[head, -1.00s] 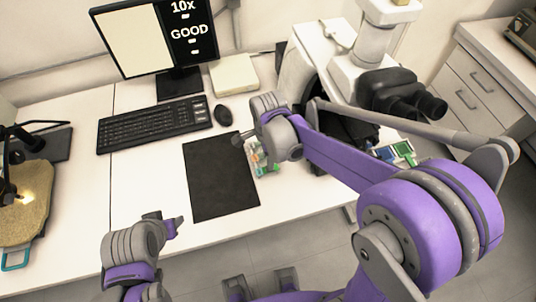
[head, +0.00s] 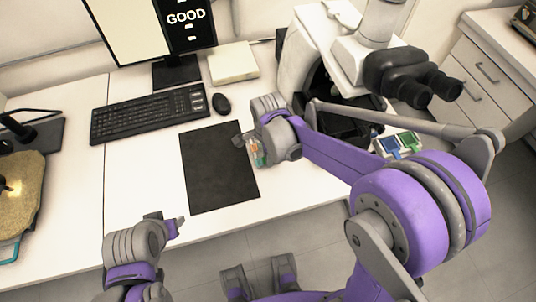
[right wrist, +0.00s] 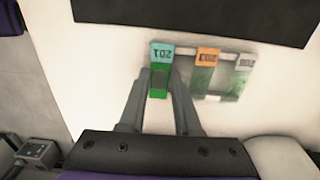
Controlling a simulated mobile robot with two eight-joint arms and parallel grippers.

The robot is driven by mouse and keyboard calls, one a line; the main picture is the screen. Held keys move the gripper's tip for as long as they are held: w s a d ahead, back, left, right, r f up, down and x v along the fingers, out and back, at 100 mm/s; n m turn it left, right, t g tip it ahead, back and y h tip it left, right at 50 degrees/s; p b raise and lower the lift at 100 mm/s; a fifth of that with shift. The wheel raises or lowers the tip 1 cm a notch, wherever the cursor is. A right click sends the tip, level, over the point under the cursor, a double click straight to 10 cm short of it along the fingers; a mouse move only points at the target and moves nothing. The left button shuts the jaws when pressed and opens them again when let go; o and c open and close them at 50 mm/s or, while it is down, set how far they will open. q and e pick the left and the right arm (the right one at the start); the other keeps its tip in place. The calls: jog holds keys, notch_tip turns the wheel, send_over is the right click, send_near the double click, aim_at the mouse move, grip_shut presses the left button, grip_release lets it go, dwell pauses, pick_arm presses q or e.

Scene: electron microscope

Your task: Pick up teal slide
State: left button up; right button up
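The teal slide (right wrist: 161,52), a teal label reading 201 over a green body, is in the right wrist view. My right gripper (right wrist: 160,78) has its fingers close against both sides of the slide and looks shut on it. An orange-labelled slide (right wrist: 207,54) and a white-labelled slide (right wrist: 244,61) stand to its right in the rack, blurred. In the head view my right gripper (head: 246,141) is over the rack, its fingertips partly hidden by the wrist. My left gripper (head: 168,222) is open and empty in front of the desk.
A black mat (head: 218,168) lies left of the rack, with the keyboard (head: 149,114) and mouse (head: 221,103) behind it. The microscope (head: 400,75) stands at the right. Blue and green items (head: 398,145) lie near it.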

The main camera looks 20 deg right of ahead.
jog(key=shift+r, duration=0.1)
jog(key=shift+r+p, duration=1.65)
jog(key=shift+r, duration=0.75)
